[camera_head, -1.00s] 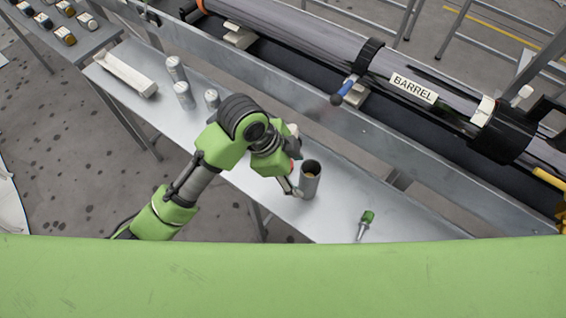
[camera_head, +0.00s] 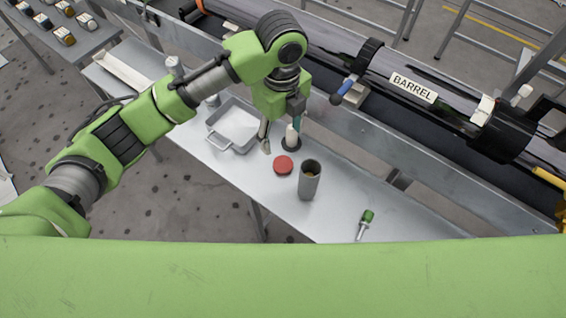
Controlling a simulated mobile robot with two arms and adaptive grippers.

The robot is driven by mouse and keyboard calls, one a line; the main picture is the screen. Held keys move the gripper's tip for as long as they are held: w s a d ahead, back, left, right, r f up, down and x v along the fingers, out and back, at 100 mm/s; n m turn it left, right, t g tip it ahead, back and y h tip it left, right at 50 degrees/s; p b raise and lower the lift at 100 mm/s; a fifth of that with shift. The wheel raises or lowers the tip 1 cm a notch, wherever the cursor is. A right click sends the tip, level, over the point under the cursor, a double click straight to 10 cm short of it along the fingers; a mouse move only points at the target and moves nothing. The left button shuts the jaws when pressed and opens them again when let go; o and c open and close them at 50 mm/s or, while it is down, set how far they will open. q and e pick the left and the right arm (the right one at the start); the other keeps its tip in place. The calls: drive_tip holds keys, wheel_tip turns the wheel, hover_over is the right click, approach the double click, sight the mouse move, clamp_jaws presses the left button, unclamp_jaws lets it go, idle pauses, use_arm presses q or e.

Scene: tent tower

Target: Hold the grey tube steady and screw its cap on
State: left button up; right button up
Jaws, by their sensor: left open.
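My left gripper (camera_head: 281,143) is open above the bench, up and left of the cap and touching neither cap nor tube. A small white-topped item on a dark round base (camera_head: 292,142) stands by its right finger; whether they touch I cannot tell. My right gripper is not in view.
A green-handled tool (camera_head: 364,222) lies right of the tube. A long tube labelled BARREL (camera_head: 414,88) runs behind the bench. Bench space right of the grey tube is mostly clear.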

use_arm(q)
hover_over(282, 163)
drive_tip(key=f, duration=0.8)
drive_tip(key=shift+s+f, duration=0.25)
drive_tip(key=shift+s, duration=0.15)
drive_tip(key=shift+f, duration=0.1)
drive_tip(key=shift+w+f+p, duration=0.2)
drive_tip(key=shift+f, duration=1.1)
drive_tip(key=shift+w+f+p, duration=0.15)
drive_tip(key=shift+w+f, duration=0.05)
drive_tip(key=shift+f, duration=1.1)
drive_tip(key=c, duration=0.9)
